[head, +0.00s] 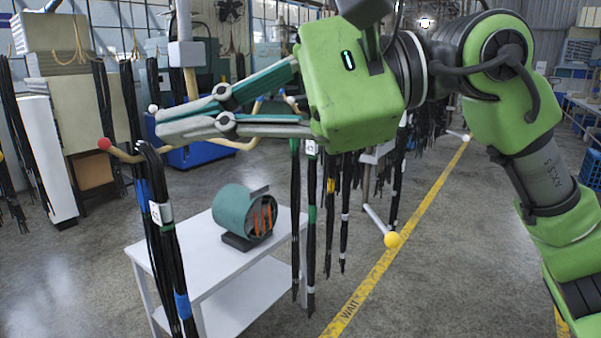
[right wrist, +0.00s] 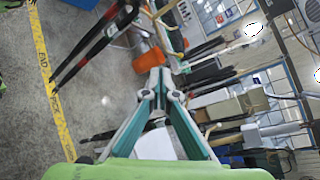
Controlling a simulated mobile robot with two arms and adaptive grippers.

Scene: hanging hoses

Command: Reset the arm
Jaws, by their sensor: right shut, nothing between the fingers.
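My right gripper (head: 158,121) reaches in from the right on its green arm, high in the head view. Its fingers are shut and empty, and they point left. In the right wrist view its fingertips (right wrist: 160,75) meet with nothing held between them. A bundle of black hoses (head: 168,260) with blue bands and a white tag hangs from a hook below and left of the fingers. More black hoses (head: 311,230) with green, yellow and white bands hang below the gripper body; their tops are partly hidden by it. My left gripper is not in view.
A white table (head: 200,250) stands below, bearing a teal cylinder (head: 243,212) with orange pieces inside. Rack arms end in a red ball (head: 104,143) and a yellow ball (head: 392,240). A yellow floor line (head: 400,240) runs through open floor at the right.

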